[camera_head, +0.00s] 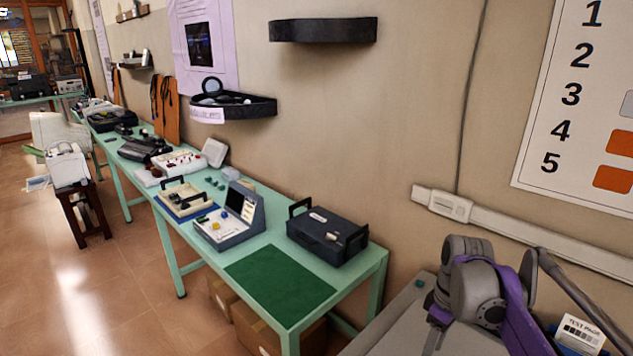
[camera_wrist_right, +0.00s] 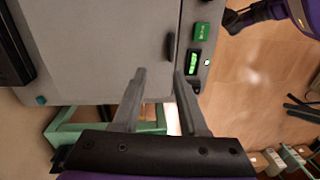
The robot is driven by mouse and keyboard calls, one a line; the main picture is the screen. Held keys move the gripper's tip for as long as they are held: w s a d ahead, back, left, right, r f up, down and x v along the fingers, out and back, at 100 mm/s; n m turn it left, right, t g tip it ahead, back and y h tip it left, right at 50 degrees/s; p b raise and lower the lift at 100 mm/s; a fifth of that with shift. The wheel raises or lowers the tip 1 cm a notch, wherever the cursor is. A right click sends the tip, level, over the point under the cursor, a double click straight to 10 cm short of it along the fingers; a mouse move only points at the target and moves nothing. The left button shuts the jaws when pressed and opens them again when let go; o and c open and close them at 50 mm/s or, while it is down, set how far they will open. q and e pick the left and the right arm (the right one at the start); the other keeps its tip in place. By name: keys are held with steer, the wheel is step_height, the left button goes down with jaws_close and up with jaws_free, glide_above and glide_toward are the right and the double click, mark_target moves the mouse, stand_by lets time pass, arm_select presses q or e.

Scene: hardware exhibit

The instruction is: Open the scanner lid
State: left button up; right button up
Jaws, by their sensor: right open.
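The scanner is a grey box at the bottom right of the head view, with its flat grey lid (camera_head: 388,322) lying shut, partly cut off by the frame. In the right wrist view the lid (camera_wrist_right: 105,45) fills the upper left. A dark handle (camera_wrist_right: 169,52) is at its right edge, beside a panel with a green button (camera_wrist_right: 201,32) and a lit green display (camera_wrist_right: 193,62). My right gripper (camera_wrist_right: 160,76) is open and empty, its fingertips just short of the handle. A dark tip (camera_wrist_right: 235,20) on a purple arm, likely my left gripper, is at the top right; its jaws are unclear.
A long green table (camera_head: 345,291) with a dark case (camera_head: 325,238) and several devices runs along the wall to the left. A blue-edged test page (camera_head: 580,335) is at the lower right. Shelves hang above.

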steer(key=s+a+f+m+t+h, duration=0.1)
steer(key=s+a+f+m+t, duration=0.3)
steer(key=s, duration=0.4)
steer(key=s+a+f+m+t, duration=0.2)
steer(key=s+a+f+m, duration=0.1)
steer(key=s+a+f, duration=0.4)
steer(key=w+d+r+n+g+b, duration=0.5)
steer(key=w+d+r+n+b, duration=0.25)
steer(key=w, duration=0.55)
arm_select(q)
steer(key=s+f, duration=0.3)
steer(key=f, duration=0.5)
steer(key=shift+s+f, duration=0.3)
steer(key=shift+f, duration=0.1)
arm_select(e)
steer(key=f, duration=0.9)
steer(key=shift+s+d+f, duration=0.25)
steer(key=shift+f, duration=0.05)
jaws_close()
